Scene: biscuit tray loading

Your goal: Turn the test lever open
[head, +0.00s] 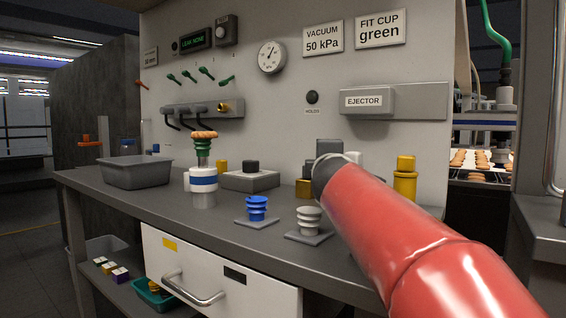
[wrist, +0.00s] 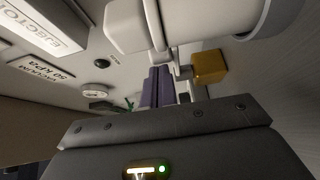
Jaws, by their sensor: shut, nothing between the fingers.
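My gripper (wrist: 158,80) shows in the wrist view with its two dark fingers together and nothing between them. Beside the fingertips is a gold-yellow block (wrist: 210,67), with large white rounded parts (wrist: 200,22) above it in the picture. I cannot tell whether the fingers touch either. In the head view my red arm hides the fingers.
A white stand with a blue band (head: 204,180) carries a green cup and biscuit. A blue cup (head: 257,207) and a grey cup (head: 309,218) stand on the bench. A grey bin (head: 135,173) is at left. The ejector box (head: 367,101) and a gauge (head: 271,57) are on the wall.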

